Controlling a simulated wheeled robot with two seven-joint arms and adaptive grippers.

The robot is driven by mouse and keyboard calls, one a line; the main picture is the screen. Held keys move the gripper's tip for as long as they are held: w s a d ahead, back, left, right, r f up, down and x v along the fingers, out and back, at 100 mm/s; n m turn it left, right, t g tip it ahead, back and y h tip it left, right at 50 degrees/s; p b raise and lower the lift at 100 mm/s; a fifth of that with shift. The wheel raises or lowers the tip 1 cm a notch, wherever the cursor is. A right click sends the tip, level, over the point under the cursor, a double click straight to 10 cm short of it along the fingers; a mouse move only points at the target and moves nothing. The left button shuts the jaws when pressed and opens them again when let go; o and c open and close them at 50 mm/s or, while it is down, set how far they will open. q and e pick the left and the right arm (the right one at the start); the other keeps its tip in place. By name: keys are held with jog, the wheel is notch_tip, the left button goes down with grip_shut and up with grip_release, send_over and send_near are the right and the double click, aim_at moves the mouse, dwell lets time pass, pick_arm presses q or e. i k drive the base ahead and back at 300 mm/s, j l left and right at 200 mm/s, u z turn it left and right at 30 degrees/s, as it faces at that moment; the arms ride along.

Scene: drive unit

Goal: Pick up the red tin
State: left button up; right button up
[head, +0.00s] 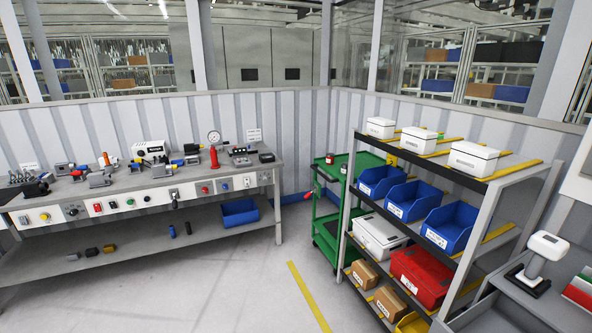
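A small red tin-like object (330,159) stands on the top shelf of the green cart (325,170), in the corner beyond the shelf rack. It is small and far off, so its details are hard to make out. A second small object with some red and white (343,169) sits close by on the same shelf, partly behind the rack's post. Neither of my grippers is in the head view.
A workbench (130,200) with tools and a red gauge stand (214,153) runs along the left wall. A shelf rack (480,200) with blue bins (443,226), white boxes and a red case (420,276) stands at the right. Grey floor (250,290) between them is clear.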

aim_at(331, 157)
jog(key=i+u, duration=0.45)
jog(key=i, duration=0.4)
jog(key=i+z, duration=0.2)
jog(key=i, duration=0.6)
jog(key=i+z, duration=0.7)
jog(key=i, duration=0.2)
jog(key=i+l+z, duration=0.15)
jog(key=i, duration=0.35)
jog(key=i+l+z, duration=0.2)
jog(key=i, duration=0.35)
jog(key=l, duration=0.1)
